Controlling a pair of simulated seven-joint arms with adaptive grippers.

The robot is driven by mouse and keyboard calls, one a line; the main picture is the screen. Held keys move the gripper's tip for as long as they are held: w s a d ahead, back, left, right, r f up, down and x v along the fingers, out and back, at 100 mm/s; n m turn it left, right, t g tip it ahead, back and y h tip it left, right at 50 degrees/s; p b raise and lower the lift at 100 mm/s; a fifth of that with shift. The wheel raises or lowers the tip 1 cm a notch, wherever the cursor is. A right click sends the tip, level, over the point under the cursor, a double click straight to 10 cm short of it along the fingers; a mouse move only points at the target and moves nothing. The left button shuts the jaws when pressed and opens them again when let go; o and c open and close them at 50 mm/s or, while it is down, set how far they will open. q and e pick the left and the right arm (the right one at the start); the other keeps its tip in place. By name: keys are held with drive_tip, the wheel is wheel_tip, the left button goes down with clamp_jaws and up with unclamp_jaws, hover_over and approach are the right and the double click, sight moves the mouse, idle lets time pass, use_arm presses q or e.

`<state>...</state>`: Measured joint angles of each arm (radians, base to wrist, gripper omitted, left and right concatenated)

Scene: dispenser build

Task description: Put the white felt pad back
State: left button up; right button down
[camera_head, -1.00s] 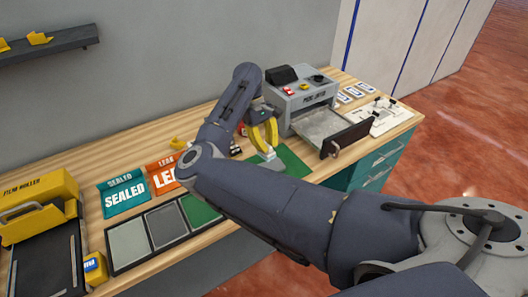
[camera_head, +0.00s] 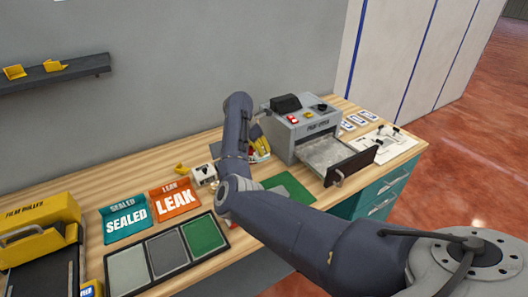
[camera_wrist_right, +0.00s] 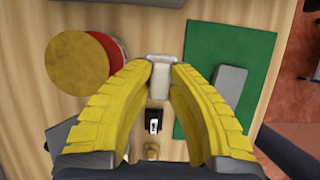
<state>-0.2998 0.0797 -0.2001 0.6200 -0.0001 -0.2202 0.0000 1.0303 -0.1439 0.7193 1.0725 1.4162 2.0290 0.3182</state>
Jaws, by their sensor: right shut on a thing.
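My right gripper (camera_wrist_right: 160,68) is shut on a small whitish block (camera_wrist_right: 160,76), which looks like the white felt pad, held between the yellow fingertips in the right wrist view. The gripper is over the wooden bench, just left of the green mat (camera_wrist_right: 212,45). In the head view the gripper (camera_head: 260,148) is partly hidden behind my own arm, and the pad cannot be made out there. The green mat (camera_head: 292,187) lies to the right of the forearm. My left gripper is not in view.
A grey block (camera_wrist_right: 229,88) lies on the green mat. A tan disc (camera_wrist_right: 76,66) and a red disc sit left of the gripper. The grey machine (camera_head: 298,118) has its drawer (camera_head: 335,155) open. SEALED (camera_head: 125,217) and LEAK (camera_head: 174,198) bins stand left, behind a three-panel tray (camera_head: 112,272).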

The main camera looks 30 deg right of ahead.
drive_tip(key=shift+f, duration=3.35)
drive_tip(key=shift+f, duration=0.6)
drive_tip(key=c, duration=0.6)
unclamp_jaws()
drive_tip(key=shift+r, duration=4)
